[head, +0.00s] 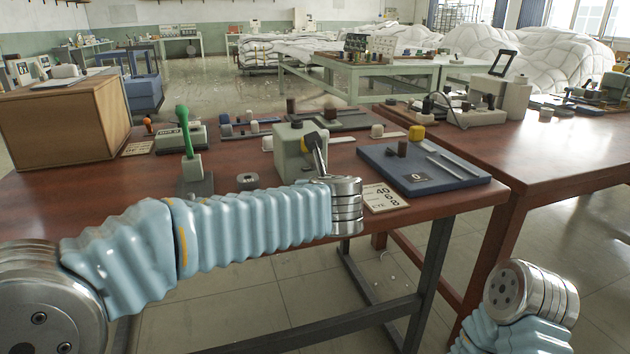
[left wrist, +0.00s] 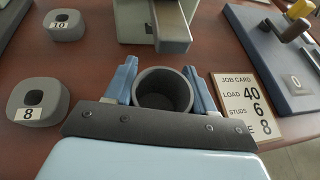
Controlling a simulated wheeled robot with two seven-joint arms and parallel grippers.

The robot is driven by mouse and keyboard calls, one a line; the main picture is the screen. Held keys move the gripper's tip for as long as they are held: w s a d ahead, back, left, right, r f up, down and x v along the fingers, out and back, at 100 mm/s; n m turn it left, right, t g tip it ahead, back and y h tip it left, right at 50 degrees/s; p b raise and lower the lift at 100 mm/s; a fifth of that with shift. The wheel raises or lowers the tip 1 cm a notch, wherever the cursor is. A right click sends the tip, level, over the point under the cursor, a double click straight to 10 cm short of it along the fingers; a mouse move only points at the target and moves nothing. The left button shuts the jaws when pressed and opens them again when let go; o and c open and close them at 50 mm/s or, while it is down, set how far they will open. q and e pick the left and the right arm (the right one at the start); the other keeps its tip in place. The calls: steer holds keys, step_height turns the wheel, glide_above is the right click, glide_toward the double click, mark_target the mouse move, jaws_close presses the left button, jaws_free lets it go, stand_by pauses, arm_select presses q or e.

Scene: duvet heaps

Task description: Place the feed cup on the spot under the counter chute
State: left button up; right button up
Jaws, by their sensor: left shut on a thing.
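The dark grey, round feed cup (left wrist: 163,92) is between the two blue fingers of my left gripper (left wrist: 163,88) in the left wrist view. The gripper is shut on it, the cup's open top faces the camera, and its inside looks empty. I cannot tell whether its base touches the table. The grey-green counter (head: 291,158) stands on the red-brown table in the head view. Its chute (left wrist: 170,25) shows just beyond the cup in the left wrist view. The spot under the chute is not clearly visible. My right gripper is out of view; only its arm shows.
Grey blocks marked 10 (left wrist: 63,25) and 8 (left wrist: 38,100) stand left of the cup. A job card (left wrist: 246,105) lies to its right, near the blue board (head: 420,168). A green-handled lever (head: 187,140) and wooden box (head: 65,120) stand left on the table.

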arm_select(q)
steer(key=w, duration=0.4)
steer(key=shift+a+f, duration=0.2)
steer(key=shift+f, duration=0.05)
steer(key=shift+s, duration=0.1)
steer(key=shift+f, duration=0.15)
steer(key=shift+f, duration=0.15)
steer(key=o, duration=1.1)
steer(key=shift+r, duration=0.35)
steer(key=v, duration=1.2)
steer(key=shift+f, duration=0.15)
